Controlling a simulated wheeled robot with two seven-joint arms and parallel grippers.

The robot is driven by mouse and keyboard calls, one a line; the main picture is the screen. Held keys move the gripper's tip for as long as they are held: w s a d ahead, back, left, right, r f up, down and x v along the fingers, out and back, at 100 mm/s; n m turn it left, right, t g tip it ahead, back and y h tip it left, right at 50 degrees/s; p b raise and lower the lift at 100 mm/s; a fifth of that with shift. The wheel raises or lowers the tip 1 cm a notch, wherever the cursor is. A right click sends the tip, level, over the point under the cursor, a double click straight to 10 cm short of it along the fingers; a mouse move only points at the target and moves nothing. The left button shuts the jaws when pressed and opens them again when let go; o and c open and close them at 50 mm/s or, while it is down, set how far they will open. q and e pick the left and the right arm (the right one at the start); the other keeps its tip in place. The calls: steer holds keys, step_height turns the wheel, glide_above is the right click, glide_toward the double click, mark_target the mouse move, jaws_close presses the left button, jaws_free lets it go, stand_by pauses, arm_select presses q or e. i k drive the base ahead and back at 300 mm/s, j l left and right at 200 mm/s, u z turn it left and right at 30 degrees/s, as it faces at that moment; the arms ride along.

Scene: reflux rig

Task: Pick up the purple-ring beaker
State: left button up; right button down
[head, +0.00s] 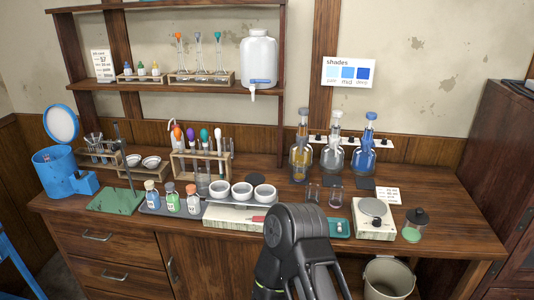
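Two small clear glass beakers, the left one (313,193) and the right one (335,197), stand side by side on the wooden bench right of centre, in front of the flasks. Another clear glass vessel (202,183) stands in front of the test-tube rack. At this size I cannot tell a purple ring on any of them. One of my dark arms rises from the bottom centre, in front of the bench edge. Neither gripper shows, so I cannot tell whether they are open or shut.
Three stoppered flasks (301,158) stand behind the beakers. A balance (374,217) and a green-based jar (415,226) are to the right. White bowls (242,190) and bottles on a grey tray are left. A bin (388,279) stands below. The bench's right end is clear.

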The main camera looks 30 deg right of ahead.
mark_target(300, 172)
steer(key=i+j+z, duration=0.1)
steer(key=i, duration=0.4)
steer(key=i+j, duration=0.25)
steer(key=i, duration=0.2)
steer(key=i+j+z, duration=0.15)
steer(key=i, duration=0.35)
steer(key=i+j+z, duration=0.1)
steer(key=i+j, duration=0.15)
steer(key=i, duration=0.25)
